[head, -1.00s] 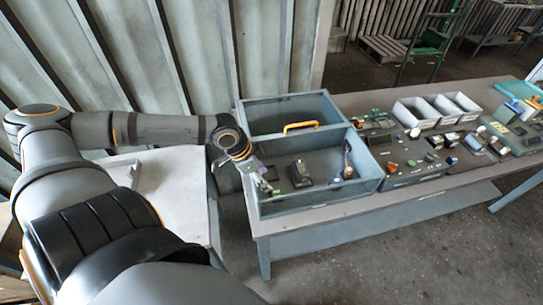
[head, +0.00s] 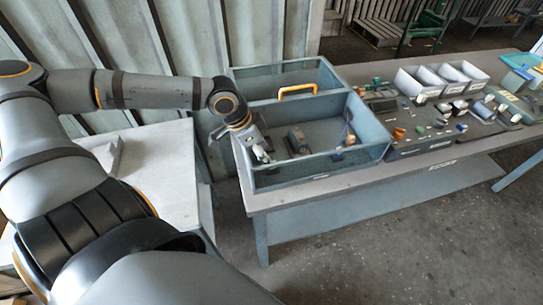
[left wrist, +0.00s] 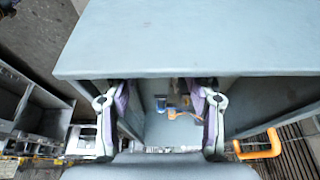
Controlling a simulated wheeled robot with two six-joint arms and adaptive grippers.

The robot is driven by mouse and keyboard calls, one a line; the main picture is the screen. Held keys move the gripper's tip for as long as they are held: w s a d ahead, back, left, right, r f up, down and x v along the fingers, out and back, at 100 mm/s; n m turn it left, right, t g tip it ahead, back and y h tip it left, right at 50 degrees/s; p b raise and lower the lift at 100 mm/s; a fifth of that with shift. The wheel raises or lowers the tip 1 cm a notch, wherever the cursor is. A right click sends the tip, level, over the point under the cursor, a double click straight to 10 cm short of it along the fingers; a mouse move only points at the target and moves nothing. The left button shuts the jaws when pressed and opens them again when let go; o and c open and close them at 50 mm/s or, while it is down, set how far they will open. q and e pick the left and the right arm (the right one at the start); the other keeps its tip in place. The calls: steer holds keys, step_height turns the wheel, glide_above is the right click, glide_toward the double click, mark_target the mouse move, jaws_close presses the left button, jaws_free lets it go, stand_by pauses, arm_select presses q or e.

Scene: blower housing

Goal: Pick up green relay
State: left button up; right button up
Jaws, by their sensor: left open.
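My left gripper (head: 262,156) reaches over the left end of the open grey-blue bin (head: 322,180) in the head view. In the left wrist view the gripper (left wrist: 160,106) has its two fingers wide apart with nothing between the tips. I cannot make out the green relay for certain in either view; the gripper may hide it. A dark block (head: 298,141) lies on the bin floor to the right of the gripper. A small blue and orange part stands near the bin's right wall. My right gripper is not in view.
The bin's divider carries an orange handle (head: 297,90), which also shows in the left wrist view (left wrist: 260,147). A grey bin wall (left wrist: 190,40) fills the top of that view. White trays (head: 417,82) and many small parts lie on the table to the right.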

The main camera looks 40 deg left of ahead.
arm_select(q)
steer(key=shift+a+f+b, duration=0.1)
steer(key=shift+f+b, duration=0.25)
steer(key=shift+b, duration=0.05)
steer(key=f+b, duration=0.1)
steer(key=w+f+b, duration=0.1)
steer(key=f+b, duration=0.1)
steer(key=shift+w+f, duration=0.15)
steer(key=shift+w, duration=0.05)
steer(key=shift+w+d+f, duration=0.3)
steer(key=shift+d+f, duration=0.05)
steer(key=shift+f, duration=0.15)
steer(key=shift+r, duration=0.1)
steer(key=c, duration=1)
step_height(320, 180, up, 18)
steer(key=p, duration=0.8)
step_height(320, 180, down, 8)
steer(key=b, duration=0.7)
